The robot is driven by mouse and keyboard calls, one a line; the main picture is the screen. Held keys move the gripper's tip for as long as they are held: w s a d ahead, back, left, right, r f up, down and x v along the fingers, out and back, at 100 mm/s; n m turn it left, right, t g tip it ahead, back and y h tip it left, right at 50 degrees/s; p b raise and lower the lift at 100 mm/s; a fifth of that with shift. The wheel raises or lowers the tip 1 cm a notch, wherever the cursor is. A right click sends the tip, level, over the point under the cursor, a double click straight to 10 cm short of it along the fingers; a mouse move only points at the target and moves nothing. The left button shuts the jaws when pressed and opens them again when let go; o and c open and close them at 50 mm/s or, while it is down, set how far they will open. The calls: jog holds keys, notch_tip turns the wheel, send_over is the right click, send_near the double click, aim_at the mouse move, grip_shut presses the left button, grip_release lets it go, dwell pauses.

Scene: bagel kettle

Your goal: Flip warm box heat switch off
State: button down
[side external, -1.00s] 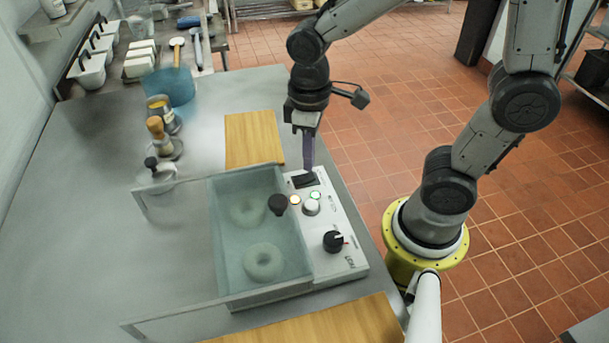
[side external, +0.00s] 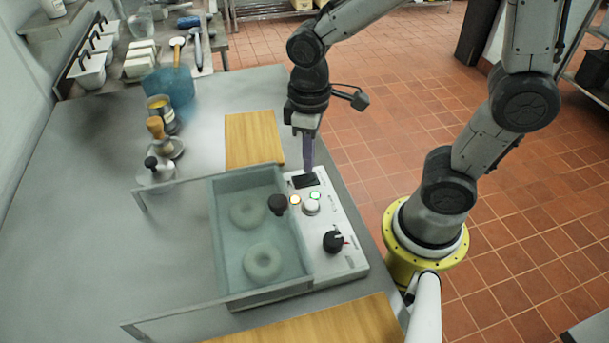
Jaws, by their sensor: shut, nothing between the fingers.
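The warm box (side external: 226,240) is a grey-blue glassy bin with two bagels inside, one (side external: 249,211) behind the other (side external: 263,261). A white control panel (side external: 322,235) runs along its right side. A black rocker switch (side external: 306,180) sits at the panel's far end. Farther down are small lit indicators, a pale round button (side external: 311,207) and a black dial (side external: 333,241). My gripper (side external: 308,166) is shut and empty, pointing down, with its fingertips at the far edge of the black switch. I cannot tell whether they press on it.
A black knob (side external: 278,203) stands at the box's right wall. Wooden boards lie behind (side external: 254,140) and in front (side external: 335,325). Jars and a brush stand at the left, near a blue tub (side external: 170,86). The grey counter at the left is largely clear.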

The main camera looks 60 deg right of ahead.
aim_at(309, 176)
jog(key=shift+f, duration=1.2)
dwell(0.6)
jog(key=shift+r, duration=3.55)
jog(key=s+d+r+m+t, duration=0.3)
jog(key=s+d+r+t, duration=0.1)
jog(key=s, duration=0.4)
jog(key=shift+r+t, duration=0.6)
jog(key=shift+t, duration=0.2)
